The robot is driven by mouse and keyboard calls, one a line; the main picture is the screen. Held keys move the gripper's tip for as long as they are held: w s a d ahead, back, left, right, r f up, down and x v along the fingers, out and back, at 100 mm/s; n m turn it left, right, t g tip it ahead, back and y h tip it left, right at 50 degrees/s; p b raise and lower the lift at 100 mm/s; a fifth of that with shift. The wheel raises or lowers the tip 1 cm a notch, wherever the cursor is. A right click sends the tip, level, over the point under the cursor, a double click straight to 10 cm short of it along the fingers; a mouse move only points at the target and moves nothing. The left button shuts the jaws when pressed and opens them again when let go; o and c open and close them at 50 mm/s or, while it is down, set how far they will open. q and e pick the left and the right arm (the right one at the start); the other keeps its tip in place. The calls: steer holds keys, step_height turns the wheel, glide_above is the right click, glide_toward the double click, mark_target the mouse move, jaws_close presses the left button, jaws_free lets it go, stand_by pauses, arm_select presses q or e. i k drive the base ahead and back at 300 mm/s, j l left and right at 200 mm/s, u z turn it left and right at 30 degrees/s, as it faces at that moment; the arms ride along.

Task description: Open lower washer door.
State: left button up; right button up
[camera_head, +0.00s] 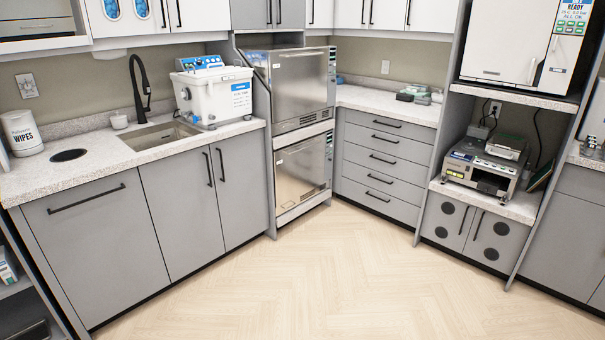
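Two steel-fronted washers are stacked in a tall grey cabinet near the middle of the view. The lower washer door (302,170) is a shiny steel panel and looks shut. The upper washer (301,82) sits directly above it, with a control strip between the two, and its door looks shut as well. Neither of my grippers shows in the head view, so I cannot see how they stand.
Open wood-pattern floor (310,270) lies in front of the washers. A sink counter (100,161) with grey doors runs along the left. A drawer unit (385,160) stands right of the washers, and a shelf bay (535,207) with a device stands farther right.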

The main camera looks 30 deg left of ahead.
mark_target(299, 168)
steer(key=i+j+u, duration=0.3)
steer(key=i, duration=0.2)
steer(key=i+j+u, duration=0.15)
steer(key=i+u, duration=0.2)
steer(key=i, duration=0.15)
